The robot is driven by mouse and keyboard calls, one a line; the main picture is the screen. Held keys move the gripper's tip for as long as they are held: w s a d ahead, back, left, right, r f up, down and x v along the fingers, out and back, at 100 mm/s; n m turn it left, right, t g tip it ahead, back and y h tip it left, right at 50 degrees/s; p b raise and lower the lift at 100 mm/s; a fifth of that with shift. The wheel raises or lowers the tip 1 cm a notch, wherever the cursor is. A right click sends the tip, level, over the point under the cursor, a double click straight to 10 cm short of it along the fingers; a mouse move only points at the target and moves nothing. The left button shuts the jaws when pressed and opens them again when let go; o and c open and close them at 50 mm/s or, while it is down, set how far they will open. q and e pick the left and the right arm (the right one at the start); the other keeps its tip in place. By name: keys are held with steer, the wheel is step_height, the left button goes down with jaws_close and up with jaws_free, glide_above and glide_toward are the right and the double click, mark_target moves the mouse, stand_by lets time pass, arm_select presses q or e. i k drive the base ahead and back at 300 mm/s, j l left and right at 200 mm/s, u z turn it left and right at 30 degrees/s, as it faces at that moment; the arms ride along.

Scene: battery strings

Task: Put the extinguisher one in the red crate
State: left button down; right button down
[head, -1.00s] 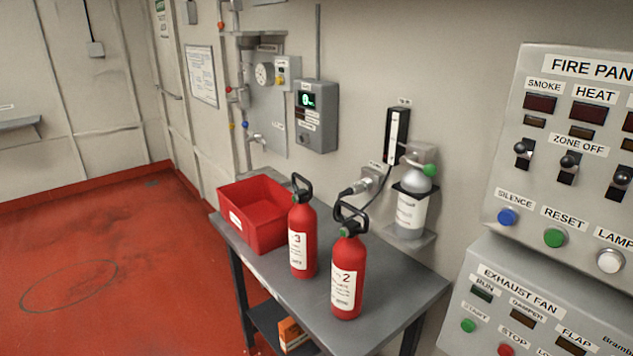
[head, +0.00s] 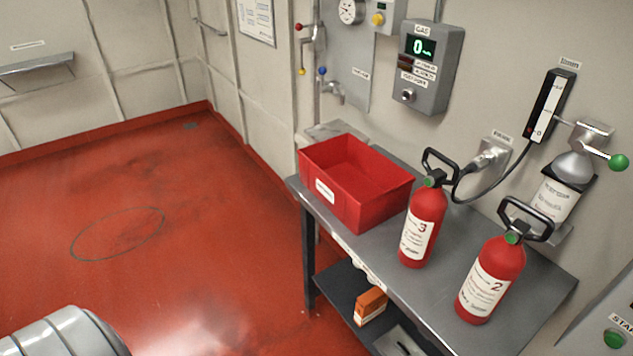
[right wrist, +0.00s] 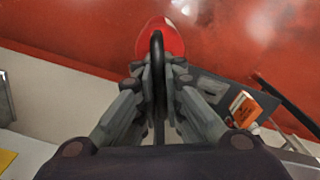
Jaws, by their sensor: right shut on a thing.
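The red crate (head: 385,207) stands on the far left end of the grey table in the head view, open at the top, and its visible inside is empty. In the right wrist view my right gripper (right wrist: 158,78) is shut on the black handle of a red extinguisher (right wrist: 174,42). Its body hangs beyond the fingers, over red floor beside the table. Its number is hidden, but the extinguishers marked 3 (head: 424,228) and 2 (head: 492,278) both stand upright on the table. My left gripper is in neither view.
The grey table (head: 540,275) has its back edge near the wall, below a gas panel (head: 426,68) and a wall-mounted bottle (head: 560,200). An orange box (head: 370,305) lies on its lower shelf. The red floor (head: 190,240) left of the table is open.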

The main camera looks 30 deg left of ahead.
mark_target(359, 190)
steer(key=i+j, duration=0.1)
steer(key=j, duration=0.35)
steer(key=i+j+u, duration=0.15)
steer(key=j, duration=0.25)
steer(key=i+j, duration=0.1)
steer(key=j, duration=0.3)
steer(key=i+j+u, duration=0.1)
steer(key=j, duration=0.35)
steer(key=i+j+u, duration=0.1)
steer(key=j, duration=0.3)
steer(key=i, duration=0.1)
